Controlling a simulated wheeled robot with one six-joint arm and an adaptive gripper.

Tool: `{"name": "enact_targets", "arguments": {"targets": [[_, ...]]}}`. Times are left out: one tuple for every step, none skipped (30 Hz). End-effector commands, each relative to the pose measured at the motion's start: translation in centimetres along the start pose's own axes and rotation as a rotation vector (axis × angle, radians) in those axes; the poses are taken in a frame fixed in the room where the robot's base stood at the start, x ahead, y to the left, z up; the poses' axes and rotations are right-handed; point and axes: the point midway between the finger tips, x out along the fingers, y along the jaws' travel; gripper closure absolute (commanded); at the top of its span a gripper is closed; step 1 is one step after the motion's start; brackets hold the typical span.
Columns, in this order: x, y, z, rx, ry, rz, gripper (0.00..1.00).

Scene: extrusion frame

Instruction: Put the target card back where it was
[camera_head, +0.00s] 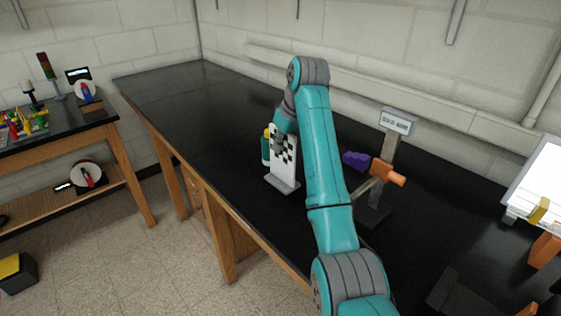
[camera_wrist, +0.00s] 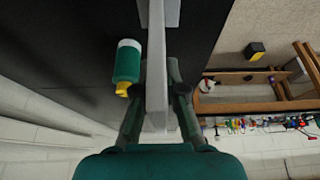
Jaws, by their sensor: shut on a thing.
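The target card (camera_head: 284,158) is a white upright plate with a black checker pattern on a grey foot, over the middle of the black bench. My gripper (camera_head: 284,134) is at the card's upper part and shut on it. In the wrist view the card (camera_wrist: 157,85) shows edge-on between the two fingers of my gripper (camera_wrist: 158,78). Whether its foot touches the bench or hangs just above it, I cannot tell. The card's far face is hidden in the head view.
A green bottle with a yellow cap (camera_head: 266,148) stands close beside the card; it also shows in the wrist view (camera_wrist: 127,64). A grey post with a sign (camera_head: 396,122), an orange part (camera_head: 388,172) and a purple block (camera_head: 355,160) are to the right. The bench's far left is clear.

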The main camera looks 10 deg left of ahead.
Motion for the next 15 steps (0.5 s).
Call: {"name": "enact_targets", "arguments": {"targets": [[0.5,0.0,0.2,0.000,0.000,0.000,1.00],[0.8,0.0,0.3,0.000,0.001,0.000,1.00],[1.0,0.0,0.4,-0.001,0.002,0.001,1.00],[1.2,0.0,0.5,-0.001,0.002,0.001,1.00],[1.4,0.0,0.5,-0.001,0.002,0.001,1.00],[1.8,0.0,0.7,-0.001,0.001,0.000,1.00],[2.1,0.0,0.9,-0.001,0.000,0.000,1.00],[2.6,0.0,1.1,-0.001,0.000,-0.001,1.00],[3.1,0.0,1.3,-0.001,-0.001,-0.001,1.00],[3.4,0.0,1.4,-0.001,0.000,0.000,1.00],[3.8,0.0,1.6,-0.002,0.001,0.000,1.00],[4.1,0.0,1.7,-0.002,0.001,0.000,1.00],[4.3,0.0,1.8,-0.002,0.001,0.000,1.00],[4.3,0.0,1.8,-0.002,0.001,0.000,1.00],[4.3,0.0,1.8,-0.002,0.002,0.001,1.00]]}}
